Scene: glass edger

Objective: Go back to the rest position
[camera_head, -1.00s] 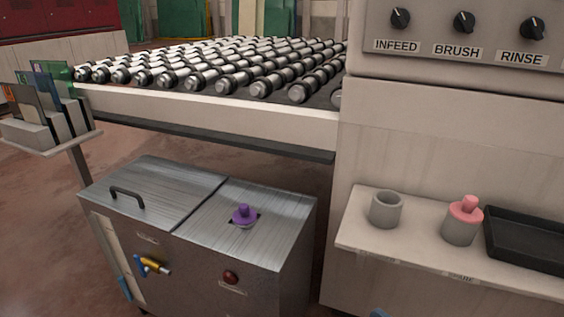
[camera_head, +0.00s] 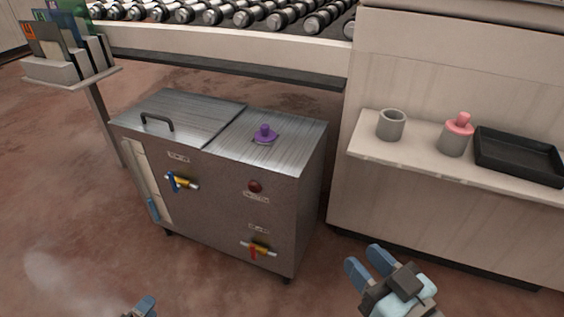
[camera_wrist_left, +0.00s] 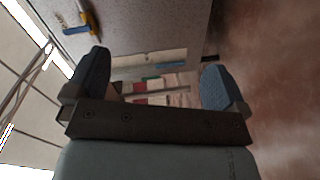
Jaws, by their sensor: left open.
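My left gripper (camera_head: 145,305) shows only a blue fingertip at the bottom edge of the head view, low over the floor in front of the metal cabinet (camera_head: 200,220). In the left wrist view its two blue fingers (camera_wrist_left: 158,84) are wide apart with nothing between them. My right gripper (camera_head: 371,268) is in front of the white machine at the lower right. Its blue fingers are apart and empty.
A roller conveyor (camera_head: 220,45) runs behind the cabinet. A rack on a post (camera_head: 75,76) stands left. Floor in front is clear.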

